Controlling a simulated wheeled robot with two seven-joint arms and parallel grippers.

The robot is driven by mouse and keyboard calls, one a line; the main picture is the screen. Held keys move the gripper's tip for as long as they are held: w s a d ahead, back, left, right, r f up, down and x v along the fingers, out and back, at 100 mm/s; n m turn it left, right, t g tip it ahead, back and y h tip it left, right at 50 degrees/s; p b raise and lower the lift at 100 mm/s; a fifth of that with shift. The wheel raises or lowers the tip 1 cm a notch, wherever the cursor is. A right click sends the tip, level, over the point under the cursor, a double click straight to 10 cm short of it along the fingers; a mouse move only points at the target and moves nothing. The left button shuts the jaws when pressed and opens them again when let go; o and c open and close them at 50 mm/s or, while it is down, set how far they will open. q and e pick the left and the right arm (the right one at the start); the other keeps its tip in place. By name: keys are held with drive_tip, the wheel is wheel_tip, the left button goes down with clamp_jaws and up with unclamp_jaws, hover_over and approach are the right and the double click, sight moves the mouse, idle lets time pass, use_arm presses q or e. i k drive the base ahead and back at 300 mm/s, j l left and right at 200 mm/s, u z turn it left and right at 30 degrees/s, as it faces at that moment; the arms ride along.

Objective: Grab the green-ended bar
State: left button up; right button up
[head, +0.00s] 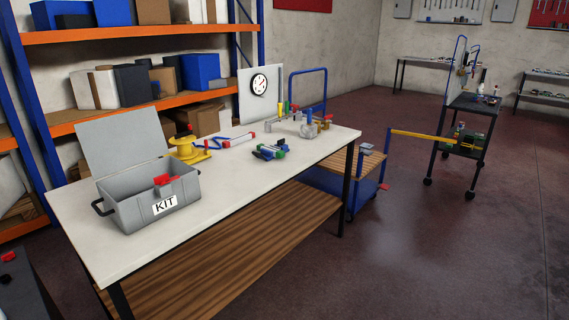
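A short bar-like cluster with green and blue ends (269,152) lies on the white tabletop (235,185), right of its middle. It is small in the view, and I cannot tell whether it is one bar or several pieces. Neither of my grippers shows in the head view.
A grey open box marked KIT (150,205) holds red pieces at the table's left. A yellow spool-like stand (188,150) and a metal fixture with coloured handles (300,124) stand farther back. A blue cart (340,188) is beyond the table's right end.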

sight(279, 154)
drive_tip(key=i+l+u, duration=0.15)
drive_tip(key=i, duration=0.25)
drive_tip(key=i+l+u, duration=0.15)
drive_tip(key=i+l, duration=0.15)
drive_tip(key=i, duration=0.1)
